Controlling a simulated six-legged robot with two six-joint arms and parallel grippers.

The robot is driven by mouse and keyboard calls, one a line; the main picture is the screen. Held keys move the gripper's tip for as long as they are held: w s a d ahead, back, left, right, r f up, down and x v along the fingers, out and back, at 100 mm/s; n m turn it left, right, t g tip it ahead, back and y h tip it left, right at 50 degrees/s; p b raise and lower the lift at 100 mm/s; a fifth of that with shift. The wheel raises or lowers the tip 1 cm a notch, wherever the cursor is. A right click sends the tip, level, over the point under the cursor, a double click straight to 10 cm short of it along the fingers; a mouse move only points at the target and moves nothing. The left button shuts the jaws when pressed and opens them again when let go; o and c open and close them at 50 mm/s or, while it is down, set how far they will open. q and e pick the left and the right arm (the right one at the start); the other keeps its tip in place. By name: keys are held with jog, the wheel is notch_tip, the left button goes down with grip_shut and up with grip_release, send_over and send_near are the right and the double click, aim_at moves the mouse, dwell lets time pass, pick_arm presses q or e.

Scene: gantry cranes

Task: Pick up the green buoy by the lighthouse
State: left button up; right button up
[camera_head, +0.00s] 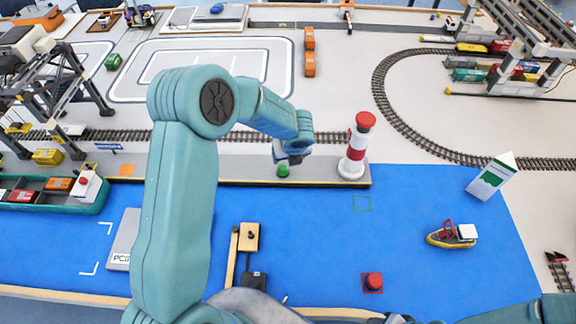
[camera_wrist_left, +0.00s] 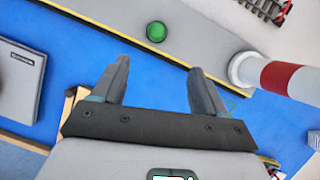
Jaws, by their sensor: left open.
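The green buoy (camera_head: 283,171) sits on the grey quay strip to the left of the lighthouse (camera_head: 356,150), which is red and white and stands upright. In the left wrist view the buoy (camera_wrist_left: 156,31) shows as a round green top beyond the fingertips, roughly between their lines. The lighthouse (camera_wrist_left: 285,76) is on the right there. My left gripper (camera_head: 293,157) is over the quay at the buoy in the head view, partly hidden by its own wrist. Its two fingers (camera_wrist_left: 160,78) are apart with nothing between them. My right gripper is not in view.
A green outlined square (camera_head: 362,204) lies on the blue water area. A yellow boat (camera_head: 452,235) and a red button (camera_head: 373,282) stand to the right. Rail track (camera_head: 330,137) runs behind the quay. A crane (camera_head: 62,80) stands at left. Blue area around the square is clear.

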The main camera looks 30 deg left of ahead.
pick_arm(q)
send_over(284, 170)
jog(key=s+d, duration=0.1)
jog(key=s, duration=0.1)
jog(key=f, duration=0.9)
jog(key=shift+w+f, duration=0.25)
jog(key=shift+f, duration=0.1)
jog(key=x, duration=0.5)
jog(key=shift+f, duration=0.4)
jog(key=shift+w+d, duration=0.1)
jog(key=shift+d, duration=0.15)
jog(key=shift+c, duration=0.3)
jog(key=shift+a, duration=0.2)
jog(key=c, duration=1.1)
jog(key=shift+d, duration=0.15)
